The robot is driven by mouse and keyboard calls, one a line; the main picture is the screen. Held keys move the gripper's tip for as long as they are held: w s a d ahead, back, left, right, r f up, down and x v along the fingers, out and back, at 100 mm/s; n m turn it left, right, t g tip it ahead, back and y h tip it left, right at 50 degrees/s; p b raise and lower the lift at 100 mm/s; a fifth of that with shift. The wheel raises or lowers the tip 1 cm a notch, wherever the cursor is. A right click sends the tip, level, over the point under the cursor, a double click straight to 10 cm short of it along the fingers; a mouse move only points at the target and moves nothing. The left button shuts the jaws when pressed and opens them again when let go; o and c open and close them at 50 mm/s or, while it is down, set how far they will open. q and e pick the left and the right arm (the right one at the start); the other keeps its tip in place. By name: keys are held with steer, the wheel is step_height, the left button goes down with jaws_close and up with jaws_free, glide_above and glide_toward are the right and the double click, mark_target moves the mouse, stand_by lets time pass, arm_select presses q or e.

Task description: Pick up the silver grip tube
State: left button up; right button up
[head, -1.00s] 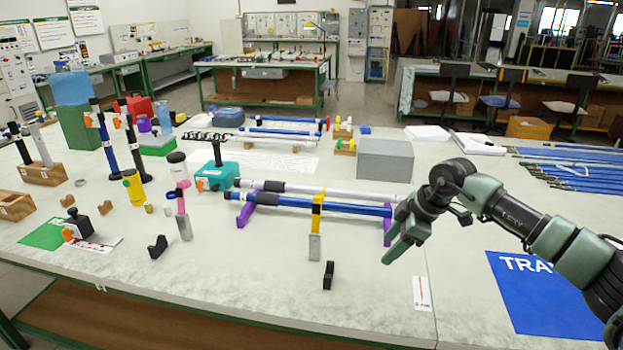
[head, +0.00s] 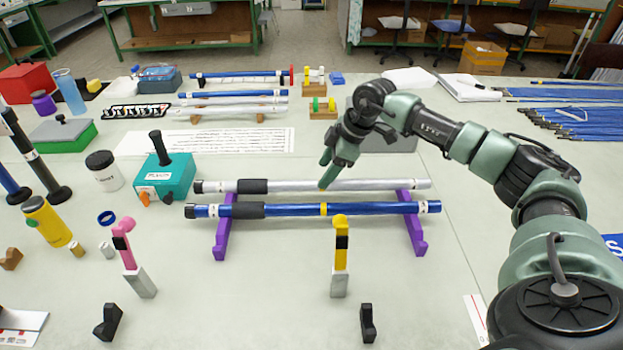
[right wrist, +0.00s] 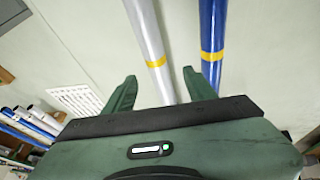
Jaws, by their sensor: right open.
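The silver grip tube (head: 300,186), with a black grip near its left end, lies across two purple stands, behind a parallel blue grip tube (head: 285,210). My right gripper (head: 325,175) is over the middle of the silver tube, fingers pointing down. In the right wrist view my right gripper (right wrist: 160,75) is open. The silver tube (right wrist: 147,35) passes between its fingers in that view, and the blue tube (right wrist: 212,30) is by the right finger. I cannot tell how far the fingertips are above the silver tube. My left gripper is not in view.
The purple stands (head: 222,240) hold both tubes near their ends. A yellow upright piece (head: 341,255) and a pink one (head: 126,250) stand in front. A teal box (head: 165,180) is near the tubes' left ends. A grey box (head: 395,137) sits behind my right arm.

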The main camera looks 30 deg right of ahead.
mark_target(315, 182)
steer(key=shift+x, duration=0.8)
steer(key=x, duration=0.2)
steer(key=p+x, duration=0.1)
steer(key=x, duration=0.1)
steer(key=shift+w+a, duration=0.15)
steer(key=shift+w, duration=0.2)
jaws_close()
